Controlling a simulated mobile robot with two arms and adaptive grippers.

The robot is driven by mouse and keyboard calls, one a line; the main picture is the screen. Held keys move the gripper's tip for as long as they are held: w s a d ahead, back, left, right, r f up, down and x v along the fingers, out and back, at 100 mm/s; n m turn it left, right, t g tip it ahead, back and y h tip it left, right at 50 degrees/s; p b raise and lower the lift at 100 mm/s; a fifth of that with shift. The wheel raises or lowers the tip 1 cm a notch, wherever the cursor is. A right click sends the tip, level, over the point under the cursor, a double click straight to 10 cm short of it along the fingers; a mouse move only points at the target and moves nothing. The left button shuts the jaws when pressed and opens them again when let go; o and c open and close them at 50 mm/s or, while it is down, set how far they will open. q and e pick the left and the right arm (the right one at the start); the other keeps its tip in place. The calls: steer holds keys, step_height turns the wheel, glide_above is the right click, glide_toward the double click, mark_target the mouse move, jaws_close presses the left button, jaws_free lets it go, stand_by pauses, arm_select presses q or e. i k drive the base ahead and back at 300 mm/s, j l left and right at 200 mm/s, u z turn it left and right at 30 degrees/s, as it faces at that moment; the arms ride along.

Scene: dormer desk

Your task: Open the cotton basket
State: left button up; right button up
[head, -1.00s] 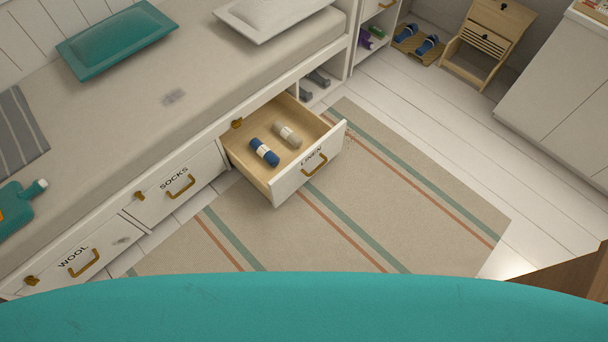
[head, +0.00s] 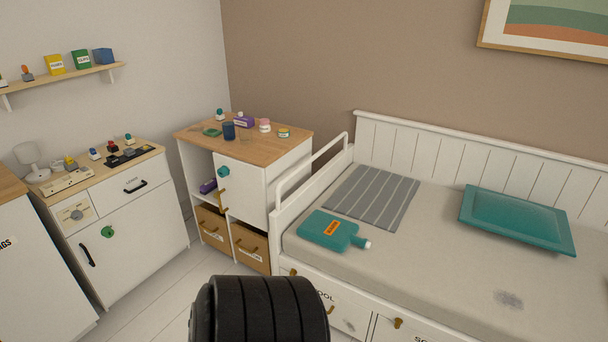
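Two brown baskets sit side by side in the bottom of a white cabinet with a wooden top: a left basket (head: 213,229) and a right basket (head: 250,246). Both are pushed in, and each has a small pale label on its front. The labels are too small to read surely, so I cannot tell which one is the cotton basket. Neither gripper is in view. A black ribbed part, probably of my own arm, shows at the bottom edge, just below the right basket.
The white cabinet (head: 240,185) carries small items on its wooden top (head: 290,146). The bed (head: 430,240) stands close on its right, with a teal bottle (head: 333,231) on it. A lower white unit (head: 128,245) stands on the left. White floor (head: 165,280) is clear before the baskets.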

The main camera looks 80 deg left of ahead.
mark_target(251, 244)
steer(key=u, duration=2.9)
steer(key=i+j+z, duration=0.35)
steer(key=i+j, duration=0.55)
steer(key=j, duration=0.1)
